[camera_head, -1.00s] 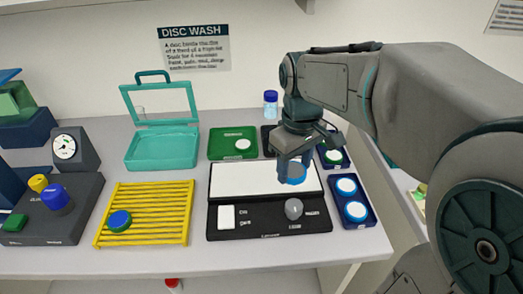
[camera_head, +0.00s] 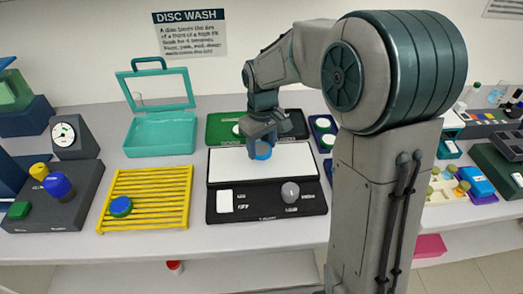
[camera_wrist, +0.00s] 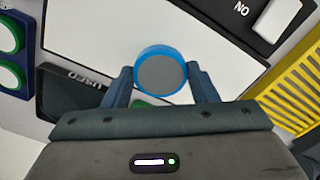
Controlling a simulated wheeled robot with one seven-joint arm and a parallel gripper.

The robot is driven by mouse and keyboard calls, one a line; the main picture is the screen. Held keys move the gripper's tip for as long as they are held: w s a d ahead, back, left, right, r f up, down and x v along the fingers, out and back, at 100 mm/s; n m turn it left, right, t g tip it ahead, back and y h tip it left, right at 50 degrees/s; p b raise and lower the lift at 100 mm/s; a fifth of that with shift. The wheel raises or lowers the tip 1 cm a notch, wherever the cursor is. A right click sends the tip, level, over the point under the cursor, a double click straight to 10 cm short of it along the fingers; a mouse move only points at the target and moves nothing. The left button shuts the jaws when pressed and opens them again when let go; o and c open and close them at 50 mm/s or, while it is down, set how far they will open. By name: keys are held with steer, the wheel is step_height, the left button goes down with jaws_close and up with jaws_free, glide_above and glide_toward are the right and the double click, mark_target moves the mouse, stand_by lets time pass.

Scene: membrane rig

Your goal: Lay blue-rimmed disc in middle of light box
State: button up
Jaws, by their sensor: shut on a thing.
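The blue-rimmed disc (camera_wrist: 162,73) has a grey face in the wrist view and sits between my two blue fingers. In the head view the disc (camera_head: 261,151) hangs below my gripper (camera_head: 262,146), over the upper middle part of the light box's white panel. My gripper (camera_wrist: 161,82) is shut on the disc's rim. The light box (camera_head: 305,170) has a white panel above a black control strip with a white switch and a grey knob. The wrist view shows the panel (camera_wrist: 215,45) under the disc. Whether the disc touches the panel is hard to tell.
A yellow rack (camera_head: 165,182) with a blue-and-green disc (camera_head: 121,206) stands left of the light box. A green tray (camera_head: 219,128) lies behind it, and a teal open case (camera_head: 160,138) is at back left. A blue tray (camera_head: 324,138) with discs is at right, partly hidden by my arm.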

mark_target(262, 149)
steer(key=shift+f, duration=1.45)
steer(key=shift+f, duration=0.2)
steer(key=o, duration=0.9)
steer(key=shift+o, duration=0.2)
steer(key=shift+r, duration=0.15)
